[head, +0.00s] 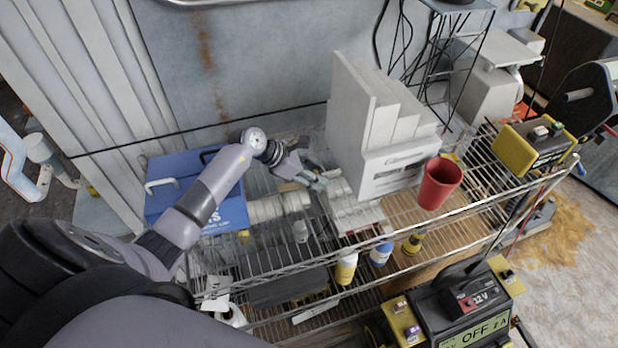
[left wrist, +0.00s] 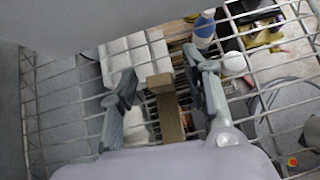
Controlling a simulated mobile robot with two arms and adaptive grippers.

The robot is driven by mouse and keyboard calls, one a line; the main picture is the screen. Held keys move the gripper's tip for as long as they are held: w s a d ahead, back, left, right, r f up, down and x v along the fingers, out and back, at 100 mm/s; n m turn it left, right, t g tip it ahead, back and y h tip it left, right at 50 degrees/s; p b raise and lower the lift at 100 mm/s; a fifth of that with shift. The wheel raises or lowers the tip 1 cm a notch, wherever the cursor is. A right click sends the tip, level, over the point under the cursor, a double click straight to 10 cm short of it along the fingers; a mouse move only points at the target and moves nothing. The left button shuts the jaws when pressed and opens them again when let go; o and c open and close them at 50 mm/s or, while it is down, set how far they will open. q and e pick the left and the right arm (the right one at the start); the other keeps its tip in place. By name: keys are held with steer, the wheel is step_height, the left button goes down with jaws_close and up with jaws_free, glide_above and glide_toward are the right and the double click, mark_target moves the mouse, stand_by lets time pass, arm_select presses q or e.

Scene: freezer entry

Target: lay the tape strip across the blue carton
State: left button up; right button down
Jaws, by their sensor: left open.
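A blue box (head: 168,201), which I take for the blue carton, sits at the left end of the wire rack in the head view, with white lettering and a light handle. My left arm crosses in front of it and hides part of it. My left gripper (head: 316,181) is right of the box, over the rack, beside a white machine. In the left wrist view the gripper (left wrist: 160,76) is open. A narrow brown strip (left wrist: 170,117), possibly the tape strip, shows between its fingers; I cannot tell whether they touch it. My right gripper is out of view.
The white machine (head: 393,170) stands close to the gripper. A red cup (head: 439,183) is right of it. Several bottles, including a yellow one (head: 346,268), stand near the rack's front. A yellow-black meter (head: 475,318) is at lower right. A metal wall is behind.

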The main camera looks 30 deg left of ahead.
arm_select(q)
steer(key=shift+c, duration=0.2)
steer(key=c, duration=0.8)
steer(key=shift+a, duration=0.1)
steer(key=shift+r, duration=0.15)
